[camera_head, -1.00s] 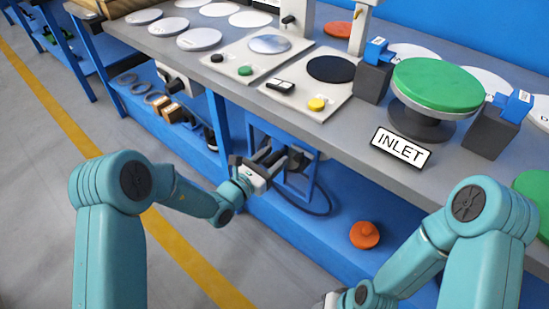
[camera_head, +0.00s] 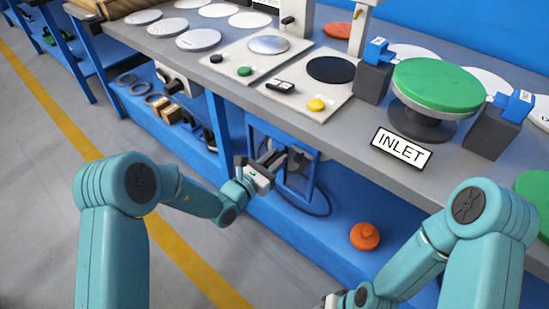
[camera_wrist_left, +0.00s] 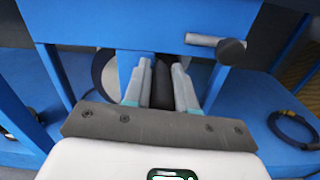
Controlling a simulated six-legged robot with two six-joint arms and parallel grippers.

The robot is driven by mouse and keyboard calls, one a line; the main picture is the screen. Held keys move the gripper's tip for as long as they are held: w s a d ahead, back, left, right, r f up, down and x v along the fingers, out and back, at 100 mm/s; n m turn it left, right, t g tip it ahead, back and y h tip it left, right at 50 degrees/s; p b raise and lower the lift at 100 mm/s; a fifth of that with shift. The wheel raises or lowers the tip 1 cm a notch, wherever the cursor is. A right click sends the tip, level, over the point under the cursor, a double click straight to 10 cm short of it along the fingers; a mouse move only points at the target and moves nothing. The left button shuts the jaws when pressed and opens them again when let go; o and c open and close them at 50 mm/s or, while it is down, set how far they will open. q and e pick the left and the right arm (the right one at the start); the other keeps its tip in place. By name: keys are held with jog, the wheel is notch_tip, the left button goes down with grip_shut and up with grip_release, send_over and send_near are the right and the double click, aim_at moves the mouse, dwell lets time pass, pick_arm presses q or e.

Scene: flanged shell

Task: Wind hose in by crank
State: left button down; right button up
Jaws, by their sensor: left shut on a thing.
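My left gripper (camera_head: 276,158) is at the blue reel frame (camera_head: 312,168) under the bench. In the left wrist view my left gripper (camera_wrist_left: 160,85) has its two grey fingers on either side of a black cylindrical piece (camera_wrist_left: 161,86) and is shut on it. I cannot tell whether this piece is the crank's grip. A grey bar with a black knob (camera_wrist_left: 231,51) sticks out to the right of the fingers, apart from them. The dark hose (camera_head: 325,203) loops on the blue lower shelf and shows in the left wrist view (camera_wrist_left: 292,130). My right gripper's fingers are out of frame.
The grey bench top (camera_head: 260,100) overhangs the reel, with an INLET sign (camera_head: 401,149) at its edge. A blue bench leg (camera_head: 217,125) stands left of the reel. An orange knobbed piece (camera_head: 365,236) sits on the lower shelf. The floor in front is clear.

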pick_arm(q)
jog(key=m+b, duration=0.1)
jog(key=s+d+f+m+b, duration=0.1)
jog(key=m, duration=0.1)
jog(key=shift+d+f, duration=0.1)
jog(key=shift+d, duration=0.15)
jog(key=shift+s+d+f+m+b, duration=0.3)
jog(key=shift+f+m+b, duration=0.1)
jog(key=shift+m, duration=0.5)
jog(key=shift+s+d+f+m+b, duration=0.15)
jog(key=shift+d+f+m+b, duration=0.15)
jog(key=shift+m, duration=0.6)
jog(key=c, duration=0.9)
grip_release()
jog(key=shift+r, duration=0.1)
jog(key=shift+a, duration=0.1)
jog(key=p+v, duration=0.2)
jog(key=v, duration=1.4)
jog(key=shift+s+a, duration=0.1)
jog(key=shift+s, duration=0.05)
